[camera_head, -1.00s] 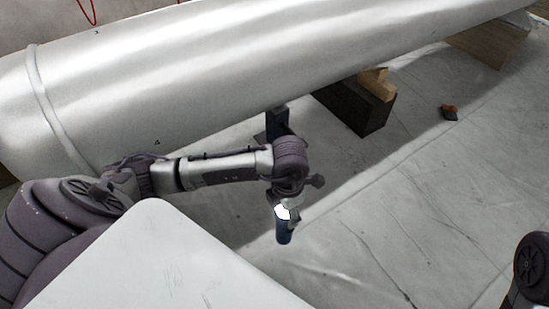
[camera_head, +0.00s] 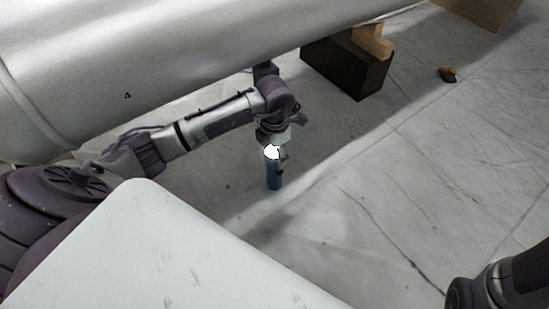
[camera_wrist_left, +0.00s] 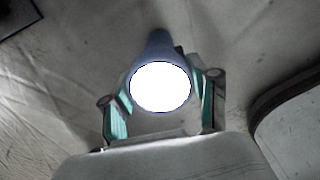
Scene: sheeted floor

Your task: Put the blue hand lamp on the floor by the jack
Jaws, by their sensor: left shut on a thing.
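The blue hand lamp (camera_head: 274,179) has a blue body and a bright white lit face. My left gripper (camera_head: 273,153) is shut on it and holds it about upright, lit end up. In the left wrist view the lit face of the lamp (camera_wrist_left: 160,87) points at the camera, between the gripper's teal-sided fingers (camera_wrist_left: 160,112). I cannot tell whether its lower end touches the floor. A dark upright part (camera_head: 265,71) shows behind my left wrist; I cannot tell whether it is the jack or my arm. My right gripper is out of view.
A big silver cylinder (camera_head: 190,50) lies across the back. A black block (camera_head: 345,68) with a wooden piece (camera_head: 373,41) stands under it, and another wooden block (camera_head: 480,10) is farther right.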

